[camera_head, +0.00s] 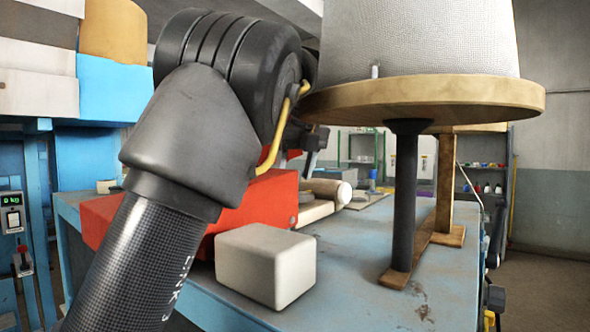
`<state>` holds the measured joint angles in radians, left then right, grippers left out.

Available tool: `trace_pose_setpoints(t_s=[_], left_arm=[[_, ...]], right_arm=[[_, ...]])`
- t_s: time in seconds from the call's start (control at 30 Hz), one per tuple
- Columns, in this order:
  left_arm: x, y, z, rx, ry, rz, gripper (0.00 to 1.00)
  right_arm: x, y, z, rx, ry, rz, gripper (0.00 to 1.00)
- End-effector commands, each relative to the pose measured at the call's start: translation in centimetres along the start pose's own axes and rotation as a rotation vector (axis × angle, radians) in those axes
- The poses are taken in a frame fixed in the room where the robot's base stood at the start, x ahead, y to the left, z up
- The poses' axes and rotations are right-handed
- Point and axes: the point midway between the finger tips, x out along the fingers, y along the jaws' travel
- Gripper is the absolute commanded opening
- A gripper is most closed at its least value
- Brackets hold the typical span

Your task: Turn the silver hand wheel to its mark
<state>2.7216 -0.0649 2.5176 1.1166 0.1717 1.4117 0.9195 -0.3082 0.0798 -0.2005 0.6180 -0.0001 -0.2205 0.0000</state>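One of my arms comes in from the lower left and fills much of the left and centre. Its large dark joint covers part of the bench, and I cannot see a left gripper beyond it. My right gripper is not in view. I cannot make out the silver hand wheel or its mark. Behind my arm is a red body (262,205) on the blue bench (375,235), with a cream cylindrical part (328,190) to its right. A small dark and metal part shows just right of my arm's joint; I cannot tell what it belongs to.
A pale block (266,265) sits at the bench's front. A round wooden platform (425,95) on a dark post (404,195) stands at right, carrying a large white woven object (420,40). Shelves (485,180) stand behind. Bench surface between block and post is clear.

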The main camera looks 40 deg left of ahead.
Motion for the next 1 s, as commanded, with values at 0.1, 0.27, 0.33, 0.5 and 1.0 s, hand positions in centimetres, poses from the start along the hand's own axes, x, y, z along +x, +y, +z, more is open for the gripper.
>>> trace_pose_setpoints(t_s=[0.1,0.27,0.33,0.5,1.0], left_arm=[[-0.04,0.02,0.01,0.000,0.000,0.000,0.53],[-0.05,0.02,0.01,0.000,0.000,0.000,0.32],[-0.05,0.02,0.01,-0.001,0.000,0.000,0.23],[-0.03,0.02,0.01,0.000,0.000,0.000,0.11],[0.04,0.17,0.00,0.194,0.002,-0.082,0.11]], right_arm=[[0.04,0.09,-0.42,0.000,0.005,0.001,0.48],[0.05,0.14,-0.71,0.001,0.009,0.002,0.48],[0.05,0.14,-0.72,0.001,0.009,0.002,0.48],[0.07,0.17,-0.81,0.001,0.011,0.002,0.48],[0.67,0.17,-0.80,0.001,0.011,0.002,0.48]])
